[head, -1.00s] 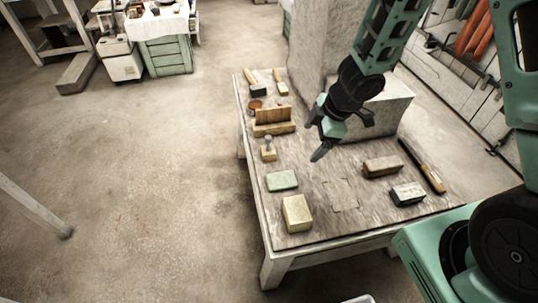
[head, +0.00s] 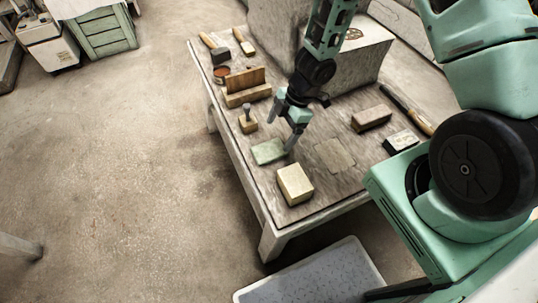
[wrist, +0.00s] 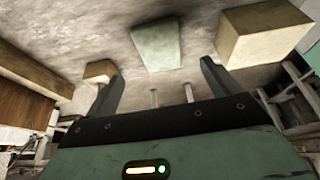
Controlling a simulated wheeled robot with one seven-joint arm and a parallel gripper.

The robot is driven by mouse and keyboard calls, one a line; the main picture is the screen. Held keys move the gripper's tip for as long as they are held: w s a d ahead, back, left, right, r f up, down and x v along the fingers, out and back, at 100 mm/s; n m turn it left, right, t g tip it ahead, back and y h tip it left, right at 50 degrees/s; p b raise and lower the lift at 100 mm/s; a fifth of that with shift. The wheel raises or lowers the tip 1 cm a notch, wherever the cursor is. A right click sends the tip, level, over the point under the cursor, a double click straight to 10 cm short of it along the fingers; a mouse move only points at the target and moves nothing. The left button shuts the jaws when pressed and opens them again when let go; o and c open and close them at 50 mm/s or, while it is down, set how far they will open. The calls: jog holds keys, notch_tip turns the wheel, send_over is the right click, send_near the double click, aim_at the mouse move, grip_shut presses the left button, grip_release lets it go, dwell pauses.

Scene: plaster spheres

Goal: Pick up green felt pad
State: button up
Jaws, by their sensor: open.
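The green felt pad (head: 268,151) is a flat pale green block lying on the worktable (head: 306,212). It also shows in the wrist view (wrist: 157,45), ahead of my gripper and between the lines of the two fingers. My gripper (head: 281,138) is over the table, right beside and above the pad in the head view. In the wrist view its two dark fingers (wrist: 160,82) are apart with nothing between them. The exact height of the fingertips over the pad is hard to tell.
A cream block (head: 295,184) sits close in front of the pad. A small wooden stamp with a knob (head: 248,122) and a slotted wooden block (head: 247,94) stand behind it. A brown block (head: 371,118) and a dark-sided block (head: 401,141) lie to the right.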

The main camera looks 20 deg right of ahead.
aim_at(269, 150)
jog(key=shift+b+x, duration=2.45)
jog(key=shift+x, duration=1.1)
jog(key=c, duration=1.1)
